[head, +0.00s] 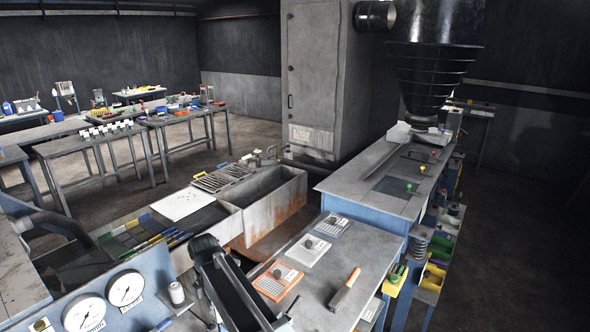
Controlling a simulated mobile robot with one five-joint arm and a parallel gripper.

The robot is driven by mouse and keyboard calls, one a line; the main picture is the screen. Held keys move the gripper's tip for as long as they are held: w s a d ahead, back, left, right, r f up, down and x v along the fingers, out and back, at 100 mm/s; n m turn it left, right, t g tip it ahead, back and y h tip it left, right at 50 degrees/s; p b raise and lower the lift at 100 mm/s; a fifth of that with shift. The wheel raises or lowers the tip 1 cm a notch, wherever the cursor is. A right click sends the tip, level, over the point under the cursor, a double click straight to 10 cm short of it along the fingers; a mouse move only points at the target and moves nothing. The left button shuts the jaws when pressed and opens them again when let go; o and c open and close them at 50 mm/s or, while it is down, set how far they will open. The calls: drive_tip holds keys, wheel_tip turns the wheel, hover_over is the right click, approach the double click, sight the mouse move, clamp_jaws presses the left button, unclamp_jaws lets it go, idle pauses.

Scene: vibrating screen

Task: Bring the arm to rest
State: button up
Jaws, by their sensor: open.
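My black arm (238,285) shows at the bottom centre, reaching from the lower edge up to a dark blunt end beside the bench. I cannot make out any gripper fingers in this view. The grey bench top (318,285) lies just right of the arm. A wooden-handled tool (344,289) lies near the right side of the bench.
A rusty open trough (272,205) stands behind the arm. A panel with two round gauges (125,288) is at the lower left, with a spool (177,292) nearby. The vibrating screen table (350,185) stands at right under a black hopper (420,75).

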drive_tip(key=w+d+f+m+b, duration=0.2)
drive_tip(key=d+m, duration=0.6)
drive_tip(key=d, duration=2.1)
drive_tip(key=s+d+m, duration=0.9)
drive_tip(key=d+m, duration=0.3)
drive_tip(key=m, duration=0.5)
drive_tip(key=shift+s+d, duration=0.15)
drive_tip(key=shift+d, duration=0.15)
drive_tip(key=shift+f, duration=0.1)
drive_tip(key=shift+c, duration=0.8)
